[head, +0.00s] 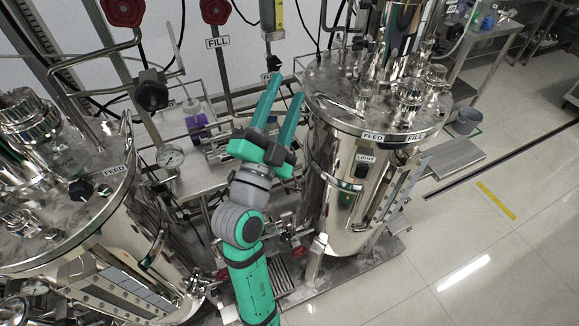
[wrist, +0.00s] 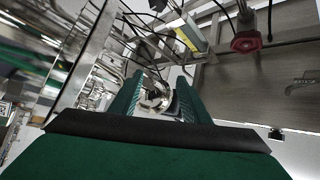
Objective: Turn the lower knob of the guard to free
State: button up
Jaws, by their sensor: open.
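My gripper (head: 286,87) is open and empty in the middle of the head view, its two green fingers pointing up and away, left of the right steel vessel. A tall grey fitting with a yellow strip (head: 279,14) hangs at the top centre, beyond the fingertips; I cannot tell for certain that it is the guard. A small dark knob-like part (head: 273,62) shows below it, just past the left fingertip; its setting is too small to read. In the wrist view, my fingers (wrist: 160,88) frame a shiny round metal part (wrist: 153,97), and a yellow strip (wrist: 187,38) shows above.
The right steel vessel (head: 335,185) stands close beside my gripper, and the left vessel (head: 110,225) is at the left. Red handwheels (head: 215,11), pipes, a gauge (head: 170,157) and a purple-labelled bottle (head: 196,120) crowd the back. Free floor (head: 480,240) lies at the right.

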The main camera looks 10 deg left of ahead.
jog(key=s+d+f+n+g+y, duration=0.1)
jog(key=s+f+n+y, duration=0.1)
jog(key=f, duration=0.6)
jog(key=s+d+f+n+g+y, duration=0.1)
jog(key=s+f+n+y, duration=0.1)
jog(key=f+n, duration=0.3)
jog(key=shift+f, duration=1.65)
jog(key=shift+f, duration=0.1)
jog(key=s+d+f+n+g+y, duration=0.1)
jog(key=s+d+f+n+g, duration=0.3)
jog(key=s+f, duration=1)
jog(key=s+d+f+n, duration=0.1)
jog(key=s+d+f, duration=0.1)
jog(key=s, duration=0.7)
jog(key=s+d+f+n+g+h, duration=0.1)
jog(key=s+d+f, duration=0.2)
jog(key=s, duration=0.6)
jog(key=shift+s+d+f+g, duration=0.2)
jog(key=shift+s+f+g, duration=0.1)
jog(key=shift+f, duration=0.4)
jog(key=shift+c, duration=0.3)
